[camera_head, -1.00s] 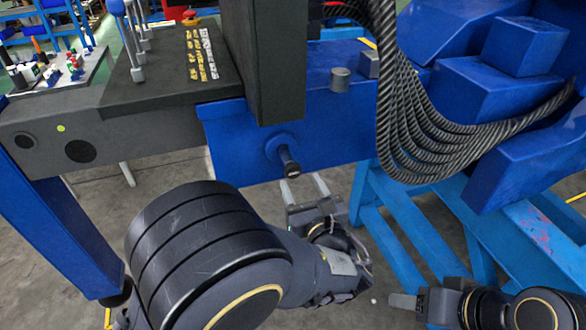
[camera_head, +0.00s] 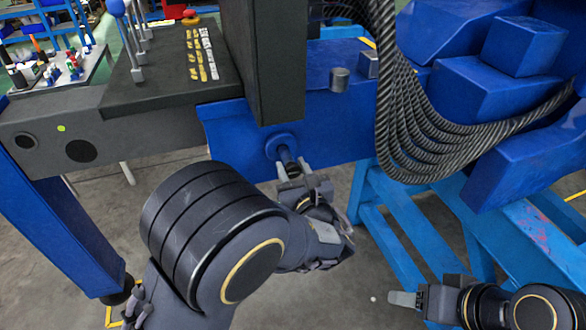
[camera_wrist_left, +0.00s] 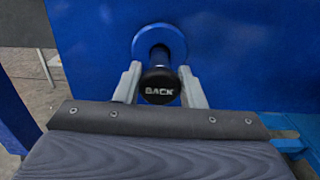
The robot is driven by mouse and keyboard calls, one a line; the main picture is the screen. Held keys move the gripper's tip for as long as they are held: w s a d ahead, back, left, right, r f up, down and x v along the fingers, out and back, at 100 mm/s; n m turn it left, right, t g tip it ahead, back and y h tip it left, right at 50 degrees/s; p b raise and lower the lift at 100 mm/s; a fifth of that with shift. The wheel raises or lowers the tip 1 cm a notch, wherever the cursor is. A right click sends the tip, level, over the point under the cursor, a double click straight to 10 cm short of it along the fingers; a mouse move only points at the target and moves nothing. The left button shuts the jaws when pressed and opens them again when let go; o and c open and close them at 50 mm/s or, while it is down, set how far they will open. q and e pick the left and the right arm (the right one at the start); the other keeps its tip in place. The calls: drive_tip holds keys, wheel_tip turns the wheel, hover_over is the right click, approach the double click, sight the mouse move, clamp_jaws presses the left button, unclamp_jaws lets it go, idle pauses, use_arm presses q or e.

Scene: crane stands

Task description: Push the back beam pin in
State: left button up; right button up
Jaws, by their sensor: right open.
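The back beam pin is a blue cylinder with a black end cap marked "BACK" (camera_wrist_left: 160,90) in the left wrist view. It sticks out of a round blue collar on the blue beam (camera_head: 232,135), and its dark end shows in the head view (camera_head: 288,157). My left gripper (camera_head: 293,170) is at the pin, with one pale finger on each side of the cap (camera_wrist_left: 160,84). The fingers lie close along the cap; whether they press on it cannot be told. My right gripper (camera_head: 403,299) is open, low at the right, away from the beam.
A dark upright post (camera_head: 272,65) stands above the pin. Several black ribbed hoses (camera_head: 400,120) hang to its right. A light blue stand (camera_head: 430,235) is below at the right. A grey control panel with levers (camera_head: 165,70) is at the upper left.

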sight(289, 162)
use_arm(q)
clamp_jaws()
drive_tip(key=x, duration=0.4)
drive_tip(key=shift+w+a+b, duration=0.15)
drive_tip(key=shift+w+b, duration=0.15)
drive_tip(key=shift+r, duration=0.1)
drive_tip(key=o, duration=0.5)
unclamp_jaws()
drive_tip(key=shift+w, duration=0.1)
drive_tip(key=o, duration=0.3)
drive_tip(key=shift+w, duration=0.1)
